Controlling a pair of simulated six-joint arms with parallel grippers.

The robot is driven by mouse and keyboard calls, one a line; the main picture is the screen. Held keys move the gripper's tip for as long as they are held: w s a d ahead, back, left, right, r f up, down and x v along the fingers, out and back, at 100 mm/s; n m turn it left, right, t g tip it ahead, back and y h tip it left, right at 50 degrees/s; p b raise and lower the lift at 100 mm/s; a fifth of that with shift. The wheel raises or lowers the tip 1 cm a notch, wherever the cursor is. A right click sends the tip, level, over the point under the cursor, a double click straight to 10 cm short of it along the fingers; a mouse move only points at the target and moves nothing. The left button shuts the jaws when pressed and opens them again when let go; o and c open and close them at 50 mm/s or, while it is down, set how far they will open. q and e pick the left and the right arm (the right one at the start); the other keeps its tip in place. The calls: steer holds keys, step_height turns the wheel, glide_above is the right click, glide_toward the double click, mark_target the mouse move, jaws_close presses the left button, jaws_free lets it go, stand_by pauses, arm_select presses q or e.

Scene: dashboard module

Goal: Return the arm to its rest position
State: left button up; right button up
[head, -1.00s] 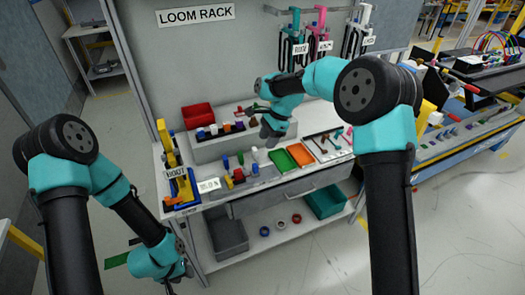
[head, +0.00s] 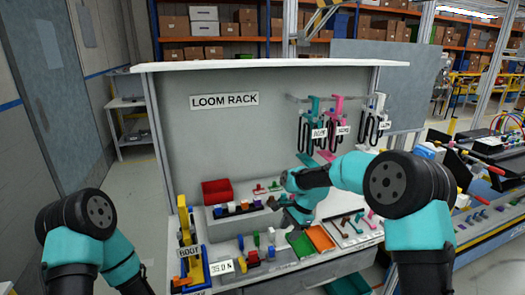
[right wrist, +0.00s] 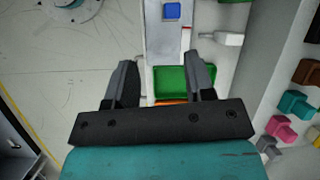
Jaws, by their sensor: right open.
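My right arm reaches in from the right in the head view, with its forearm bent left over the workbench. My right gripper (head: 274,203) is at the bench, in front of the loom rack and near the green tray. In the right wrist view its two fingers (right wrist: 160,72) stand apart with nothing between them, and the green tray (right wrist: 183,82) shows beyond them. My left arm shows only at the lower left of the head view. Its gripper is out of the picture.
The bench holds a red bin (head: 217,191), a yellow and blue boot fixture (head: 186,240), an orange tray (head: 320,238) and several small coloured parts. Looms hang from hooks (head: 313,125) on the rack panel. Another bench stands at the right.

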steer(key=s+d+f+n+t, duration=0.1)
steer(key=s+d+f+n, duration=0.3)
steer(key=s+f, duration=0.7)
steer(key=s+d+f+n, duration=0.4)
steer(key=s+f, duration=0.4)
steer(key=f, duration=0.4)
arm_select(q)
steer(key=shift+w+d, duration=0.1)
arm_select(e)
steer(key=s+d+f+n, duration=0.1)
steer(key=s+f, duration=0.1)
steer(key=s, duration=0.4)
steer(key=s+d+f+n, duration=0.2)
steer(key=s, duration=0.3)
steer(key=shift+s+t+h, duration=0.35)
steer(key=shift+t+h, duration=0.05)
arm_select(q)
steer(key=shift+c, duration=0.4)
